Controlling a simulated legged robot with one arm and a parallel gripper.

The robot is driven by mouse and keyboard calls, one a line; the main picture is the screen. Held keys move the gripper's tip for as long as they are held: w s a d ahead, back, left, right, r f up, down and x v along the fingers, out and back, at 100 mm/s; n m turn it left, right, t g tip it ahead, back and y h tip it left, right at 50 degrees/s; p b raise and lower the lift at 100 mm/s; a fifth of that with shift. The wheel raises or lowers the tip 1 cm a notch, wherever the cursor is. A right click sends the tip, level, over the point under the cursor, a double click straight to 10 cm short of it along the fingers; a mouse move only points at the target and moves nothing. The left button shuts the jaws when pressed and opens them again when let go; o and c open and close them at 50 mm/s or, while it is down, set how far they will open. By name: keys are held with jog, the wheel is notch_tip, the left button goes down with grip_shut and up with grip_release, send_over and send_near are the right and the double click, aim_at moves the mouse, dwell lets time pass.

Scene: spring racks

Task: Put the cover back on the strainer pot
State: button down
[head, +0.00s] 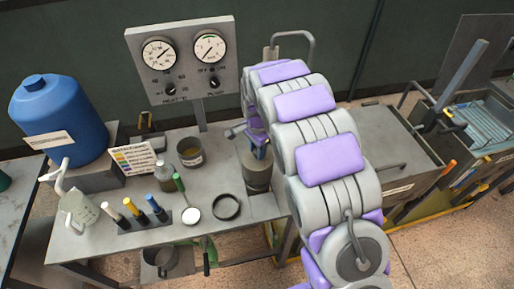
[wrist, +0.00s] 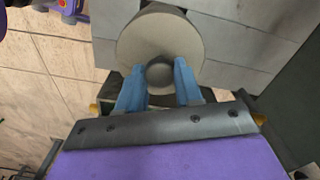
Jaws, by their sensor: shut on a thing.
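My gripper (wrist: 160,85) has its blue fingers closed on the round knob of the cover (wrist: 160,28), a pale, round disc, in the wrist view. In the head view my gripper (head: 258,150) points down over a grey metal cylinder (head: 257,180), which looks like the strainer pot, at the right part of the bench. My arm hides part of the area around its top. I cannot tell from these views whether the cover touches the pot's rim or is held just above it.
A gauge panel (head: 185,60) stands behind. A blue jug (head: 60,115) is at left, metal tanks (head: 400,150) at right.

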aim_at(258, 163)
jog(key=shift+f+b, duration=0.45)
jog(key=shift+f, duration=3.3)
jog(key=c, duration=0.7)
grip_release()
jog(key=shift+o, duration=0.2)
notch_tip(258, 163, up, 17)
jog(key=p, duration=0.1)
jog(key=shift+r, duration=0.15)
